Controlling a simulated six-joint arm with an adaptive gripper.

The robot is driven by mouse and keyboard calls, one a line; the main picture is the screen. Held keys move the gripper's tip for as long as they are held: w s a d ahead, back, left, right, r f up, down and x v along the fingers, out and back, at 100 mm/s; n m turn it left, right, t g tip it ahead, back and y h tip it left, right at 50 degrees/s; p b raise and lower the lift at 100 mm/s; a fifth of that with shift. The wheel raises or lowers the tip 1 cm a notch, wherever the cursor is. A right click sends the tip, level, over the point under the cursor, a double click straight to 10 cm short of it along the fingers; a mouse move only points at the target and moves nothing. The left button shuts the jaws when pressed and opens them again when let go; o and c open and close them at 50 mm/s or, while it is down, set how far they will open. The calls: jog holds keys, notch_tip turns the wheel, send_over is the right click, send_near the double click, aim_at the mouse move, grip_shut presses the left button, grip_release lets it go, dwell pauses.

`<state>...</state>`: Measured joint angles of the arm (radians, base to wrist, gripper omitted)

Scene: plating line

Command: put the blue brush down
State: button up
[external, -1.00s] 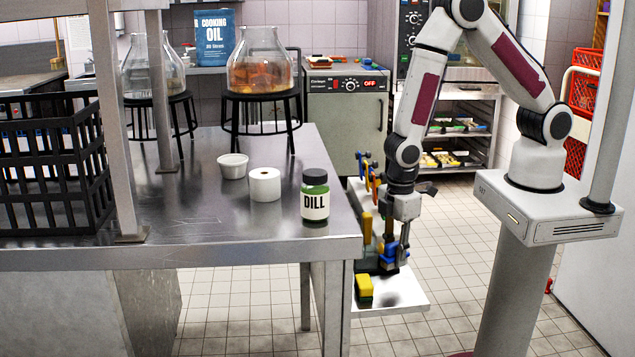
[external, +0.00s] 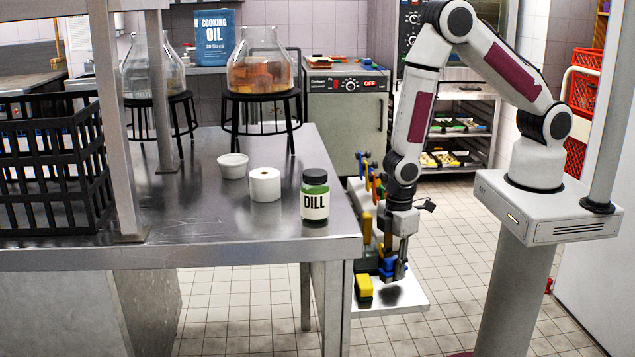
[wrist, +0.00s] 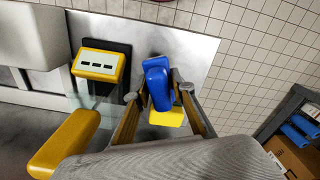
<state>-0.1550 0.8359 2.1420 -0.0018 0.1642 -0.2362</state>
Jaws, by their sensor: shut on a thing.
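The blue brush (wrist: 157,85) is between the fingers of my gripper (wrist: 160,98) in the wrist view, and the gripper is shut on it. A yellow part (wrist: 166,117) shows just below the blue. In the external view my gripper (external: 397,270) points down over the front end of a low pale shelf (external: 410,301) beside the steel table. The blue brush (external: 387,268) shows there partly behind the fingers. A dark shadow lies on the shelf beneath; I cannot tell whether the brush touches it.
A yellow block with a dark base (external: 364,286) stands on the shelf, left of my gripper. Several coloured handled tools (external: 372,180) stand farther back. The steel table (external: 270,235), with a dill jar (external: 315,196) near its corner, is close on the left. The shelf's right front is clear.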

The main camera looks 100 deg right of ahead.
aim_at(395, 257)
jog(key=shift+f, duration=0.9)
jog(key=shift+f, duration=0.15)
jog(key=o, duration=1.1)
jog(key=shift+r, duration=6.15)
